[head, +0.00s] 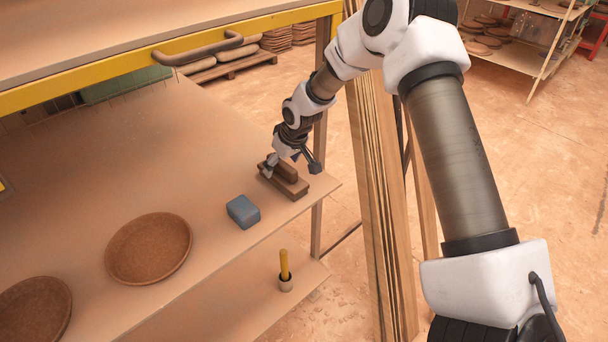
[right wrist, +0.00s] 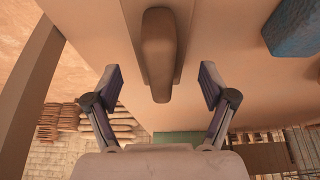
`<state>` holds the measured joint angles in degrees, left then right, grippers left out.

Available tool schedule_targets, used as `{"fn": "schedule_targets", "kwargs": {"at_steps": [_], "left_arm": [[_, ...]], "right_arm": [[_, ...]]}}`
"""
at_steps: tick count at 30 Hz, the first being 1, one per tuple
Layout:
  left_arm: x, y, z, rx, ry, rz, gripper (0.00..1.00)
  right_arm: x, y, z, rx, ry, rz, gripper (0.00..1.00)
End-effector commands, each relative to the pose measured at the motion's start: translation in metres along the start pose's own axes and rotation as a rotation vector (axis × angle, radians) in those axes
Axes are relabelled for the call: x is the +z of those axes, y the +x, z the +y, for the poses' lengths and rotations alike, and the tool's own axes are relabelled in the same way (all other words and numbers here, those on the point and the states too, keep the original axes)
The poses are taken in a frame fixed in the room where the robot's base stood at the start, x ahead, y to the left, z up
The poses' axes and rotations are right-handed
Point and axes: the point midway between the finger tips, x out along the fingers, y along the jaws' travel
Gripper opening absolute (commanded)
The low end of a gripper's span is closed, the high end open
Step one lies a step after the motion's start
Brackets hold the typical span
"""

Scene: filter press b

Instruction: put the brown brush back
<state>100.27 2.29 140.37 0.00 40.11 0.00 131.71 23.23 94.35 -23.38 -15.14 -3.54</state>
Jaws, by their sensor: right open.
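The brown brush (head: 290,188) lies on the wide brown shelf board (head: 130,150) near its right corner, with its raised handle upward. In the right wrist view the brush handle (right wrist: 158,50) points down the picture, toward the gap between the fingers. My right gripper (head: 292,164) is at the brush, its fingers spread to either side of the handle. In the right wrist view the gripper (right wrist: 160,86) is open, with clear gaps between both fingers and the handle. The gripper partly hides the brush in the head view. My left gripper is not in view.
A blue-grey block (head: 243,211) sits left of the brush. Two round brown dishes (head: 148,248) (head: 35,308) lie farther left. A yellow-handled tool (head: 284,265) stands in a small cup on the lower shelf. Upright wooden boards (head: 372,200) stand right of the shelf corner.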

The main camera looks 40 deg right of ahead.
Motion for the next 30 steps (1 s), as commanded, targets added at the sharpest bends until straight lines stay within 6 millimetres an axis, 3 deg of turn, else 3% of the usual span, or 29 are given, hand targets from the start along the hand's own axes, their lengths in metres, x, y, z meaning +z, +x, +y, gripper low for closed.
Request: {"fn": "schedule_targets", "kwargs": {"at_steps": [2,7,15,21,23,26,29,30], "left_arm": [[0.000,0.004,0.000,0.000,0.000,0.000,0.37],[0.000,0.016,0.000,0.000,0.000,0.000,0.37],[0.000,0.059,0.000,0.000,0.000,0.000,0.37],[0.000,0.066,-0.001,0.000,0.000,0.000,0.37],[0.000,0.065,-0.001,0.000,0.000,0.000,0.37],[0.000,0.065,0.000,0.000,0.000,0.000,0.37],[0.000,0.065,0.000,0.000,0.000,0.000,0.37],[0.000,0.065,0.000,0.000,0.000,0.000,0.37]], "right_arm": [[-0.001,-0.022,0.000,-0.002,0.001,0.006,0.83],[0.032,-0.033,-0.001,-0.004,0.001,0.002,0.83],[0.090,-0.053,-0.002,-0.007,0.002,0.006,0.83],[0.112,-0.065,-0.003,-0.007,0.001,-0.003,0.83],[0.120,-0.058,-0.013,-0.028,-0.003,-0.025,0.83],[0.152,-0.022,-0.054,-0.117,-0.001,-0.110,0.83],[0.213,0.031,-0.115,-0.224,0.049,-0.224,0.83],[0.243,0.052,-0.136,-0.244,0.079,-0.264,0.83]]}}
